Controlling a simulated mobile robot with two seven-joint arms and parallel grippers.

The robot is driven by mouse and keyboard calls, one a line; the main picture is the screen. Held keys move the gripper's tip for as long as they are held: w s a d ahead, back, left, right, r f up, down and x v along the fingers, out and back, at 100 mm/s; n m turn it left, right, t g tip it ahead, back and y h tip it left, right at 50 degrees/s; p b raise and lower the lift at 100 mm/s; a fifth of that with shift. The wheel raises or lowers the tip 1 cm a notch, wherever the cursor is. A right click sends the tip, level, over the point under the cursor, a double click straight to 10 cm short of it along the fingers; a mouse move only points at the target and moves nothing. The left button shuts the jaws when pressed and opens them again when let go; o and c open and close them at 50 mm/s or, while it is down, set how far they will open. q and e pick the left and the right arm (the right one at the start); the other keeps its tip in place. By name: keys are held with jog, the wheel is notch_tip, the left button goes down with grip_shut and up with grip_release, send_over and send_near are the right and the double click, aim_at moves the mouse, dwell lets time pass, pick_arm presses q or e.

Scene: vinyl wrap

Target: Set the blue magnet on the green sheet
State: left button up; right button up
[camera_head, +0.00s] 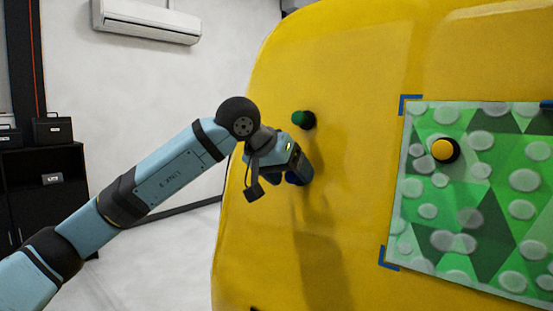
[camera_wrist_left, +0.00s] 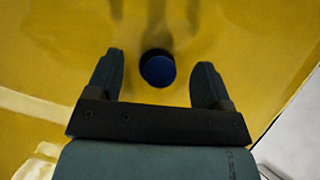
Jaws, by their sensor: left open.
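The blue magnet (camera_wrist_left: 158,70) is a round knob with a dark base on the yellow panel. In the left wrist view it sits between the two spread fingers of my left gripper (camera_wrist_left: 159,62), with a gap on each side. In the head view my left gripper (camera_head: 297,172) is close to the panel, below a green magnet, and mostly hides the blue one. The green sheet (camera_head: 480,190), patterned with triangles and pale ovals, is on the panel at the right. My right gripper is not in view.
The yellow panel (camera_head: 350,60) is large and curved at its left edge. A green magnet (camera_head: 302,119) sticks out just above my left gripper. A yellow magnet (camera_head: 443,150) sits on the sheet's upper left. Blue tape (camera_head: 390,258) marks the sheet's corners.

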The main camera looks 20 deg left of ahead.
pick_arm(q)
jog(key=shift+w+d+f, duration=0.2)
jog(key=shift+w+f, duration=0.15)
jog(key=shift+f, duration=0.05)
jog(key=c, duration=1.1)
jog(key=shift+s, duration=0.15)
jog(key=shift+c, duration=0.2)
jog(key=shift+s+a+r, duration=0.1)
jog(key=shift+s+a, duration=0.05)
jog(key=shift+s, duration=0.1)
jog(key=shift+s+a, duration=0.1)
jog(key=shift+s, duration=0.25)
